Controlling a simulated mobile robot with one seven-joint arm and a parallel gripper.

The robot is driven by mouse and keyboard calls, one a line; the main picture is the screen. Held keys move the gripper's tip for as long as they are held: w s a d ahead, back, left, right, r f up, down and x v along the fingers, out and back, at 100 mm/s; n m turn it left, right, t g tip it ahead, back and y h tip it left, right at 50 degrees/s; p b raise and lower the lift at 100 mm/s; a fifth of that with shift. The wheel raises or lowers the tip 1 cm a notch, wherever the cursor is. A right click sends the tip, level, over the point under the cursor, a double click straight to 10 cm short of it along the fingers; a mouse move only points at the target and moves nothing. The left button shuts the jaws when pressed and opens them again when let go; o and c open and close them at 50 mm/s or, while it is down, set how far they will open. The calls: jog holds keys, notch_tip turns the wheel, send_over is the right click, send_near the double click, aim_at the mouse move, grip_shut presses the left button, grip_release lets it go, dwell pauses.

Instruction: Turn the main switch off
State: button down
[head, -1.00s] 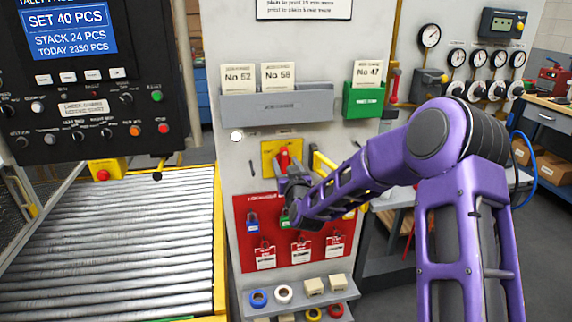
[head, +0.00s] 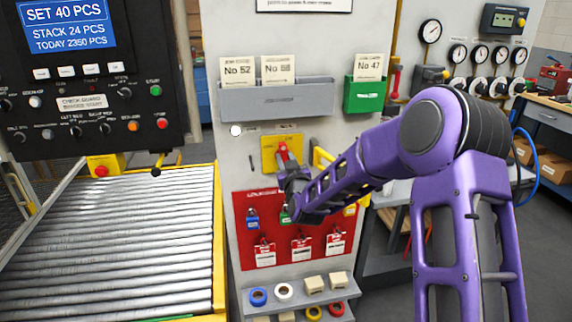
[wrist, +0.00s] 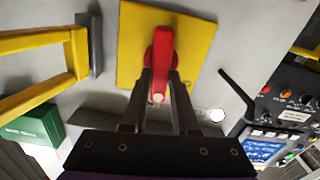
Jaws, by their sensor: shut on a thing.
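The main switch is a red handle (wrist: 162,60) on a yellow plate (wrist: 190,40) fixed to the grey panel. In the head view the yellow plate (head: 270,152) sits above the red lockout board, and the red handle (head: 283,150) shows just above my gripper. My gripper (wrist: 160,88) is shut on the red handle, with one finger on each side of it. In the head view my gripper (head: 288,172) reaches the plate from the right and covers the handle's lower part. The handle looks roughly upright in the wrist view.
Below the plate is a red lockout board (head: 275,225) with padlocks and tags. Above are a grey card rack (head: 278,103) and a green card holder (head: 362,97). A yellow bar handle (wrist: 40,45) stands out beside the plate. A roller conveyor (head: 110,240) lies left.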

jog(key=n+b, duration=0.2)
jog(key=n, duration=0.3)
jog(key=n+b, duration=0.2)
jog(key=n, duration=0.4)
jog(key=a+f+n+b, duration=0.1)
jog(key=n+b, duration=0.1)
jog(key=n, duration=0.3)
jog(key=shift+s+f, duration=0.1)
jog(key=shift+s, duration=0.05)
jog(key=shift+n, duration=0.4)
jog(key=c, duration=0.7)
grip_release()
